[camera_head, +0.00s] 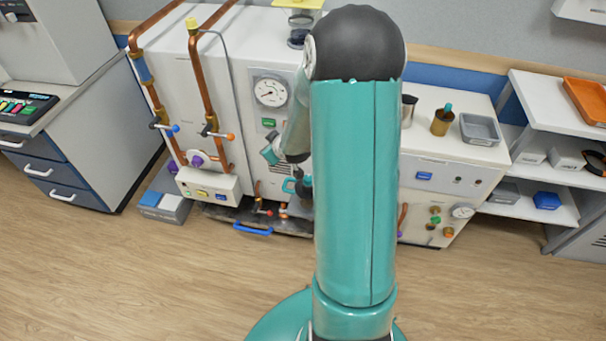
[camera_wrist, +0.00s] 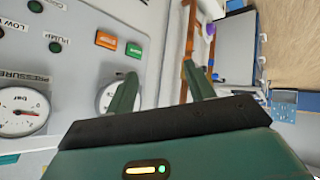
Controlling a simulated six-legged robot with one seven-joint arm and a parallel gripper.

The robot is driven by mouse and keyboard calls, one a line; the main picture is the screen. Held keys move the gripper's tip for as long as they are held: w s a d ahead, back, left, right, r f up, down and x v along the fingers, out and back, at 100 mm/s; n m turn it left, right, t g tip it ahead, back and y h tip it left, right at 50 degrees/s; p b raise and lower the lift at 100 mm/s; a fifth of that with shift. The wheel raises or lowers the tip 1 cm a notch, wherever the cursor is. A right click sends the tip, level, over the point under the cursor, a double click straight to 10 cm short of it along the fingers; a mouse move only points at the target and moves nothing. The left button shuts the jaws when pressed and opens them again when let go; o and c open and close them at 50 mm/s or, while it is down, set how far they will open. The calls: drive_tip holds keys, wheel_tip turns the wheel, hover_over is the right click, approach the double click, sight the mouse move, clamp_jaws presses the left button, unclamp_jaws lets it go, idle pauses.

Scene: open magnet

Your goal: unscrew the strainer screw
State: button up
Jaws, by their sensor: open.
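I cannot pick out the strainer screw with certainty in either view. The white machine (camera_head: 240,90) carries copper pipes (camera_head: 212,90), with a purple knob (camera_head: 197,160) on a round fitting at its lower left. Small copper fittings (camera_head: 262,207) with a red handle sit low at its front. My gripper (camera_wrist: 160,72) is open in the wrist view, its two green fingers apart with nothing between them. It is in front of the machine's panel. In the head view, my teal arm covers the middle and hides part of the machine.
The panel shows a pressure gauge (camera_wrist: 22,110), an orange button (camera_wrist: 107,40) and a green button (camera_wrist: 134,50). A blue handle (camera_head: 252,229) lies near the floor. A drawer cabinet (camera_head: 60,165) stands left, shelves (camera_head: 545,140) right. The wooden floor (camera_head: 120,270) in front is clear.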

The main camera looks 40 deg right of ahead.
drive_tip(key=s+d+f+m+t, duration=0.1)
drive_tip(key=d+f+t, duration=0.15)
drive_tip(key=f, duration=0.45)
drive_tip(key=s+d+f+t, duration=0.1)
drive_tip(key=d+f, duration=0.2)
drive_tip(key=f, duration=0.5)
drive_tip(key=m+t+h, duration=0.2)
drive_tip(key=m+h, duration=0.5)
approach(309, 182)
drive_tip(key=x, duration=1.1)
drive_tip(key=shift+w+d, duration=0.2)
drive_tip(key=shift+w, duration=0.1)
drive_tip(key=shift+c, duration=0.2)
drive_tip(key=c, duration=0.9)
